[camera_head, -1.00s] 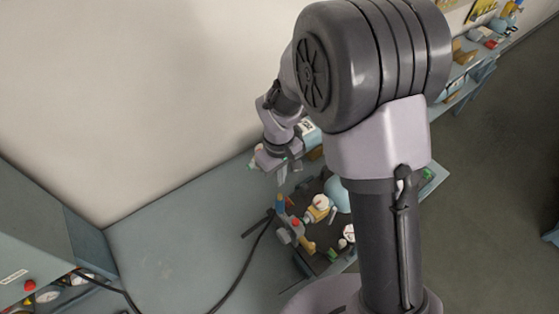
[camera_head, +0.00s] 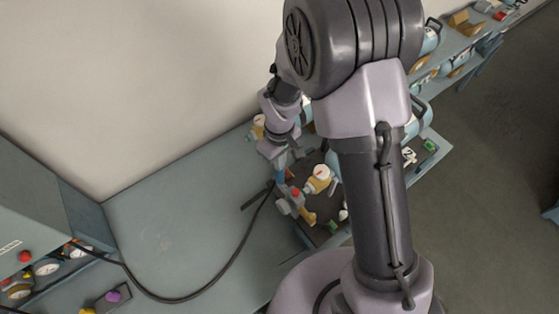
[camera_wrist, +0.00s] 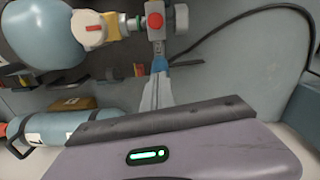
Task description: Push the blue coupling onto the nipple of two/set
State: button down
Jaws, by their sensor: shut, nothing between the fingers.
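The blue coupling (camera_wrist: 160,64) is in line with the grey valve body with a red button (camera_wrist: 155,20) in the wrist view. In the head view this valve body (camera_head: 290,203) sits on a dark board with a brass-coloured part and a white gauge (camera_head: 319,178). My gripper (camera_wrist: 157,88) is shut and empty, its fingertips close against the coupling's near end. I cannot tell if they touch. In the head view my gripper (camera_head: 280,176) points down at the valve. The nipple is hidden, and I cannot tell how far the coupling sits on it.
A black hose (camera_head: 235,262) curves over the bench from the left to the valve. A light blue cylinder (camera_wrist: 65,128) lies left of my gripper in the wrist view. A grey cabinet (camera_head: 40,215) stands at the left. The bench middle (camera_head: 170,230) is clear apart from the hose.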

jog(key=shift+s+d+f+b, duration=0.1)
jog(key=shift+s+f+b, duration=0.05)
jog(key=shift+f+b, duration=0.2)
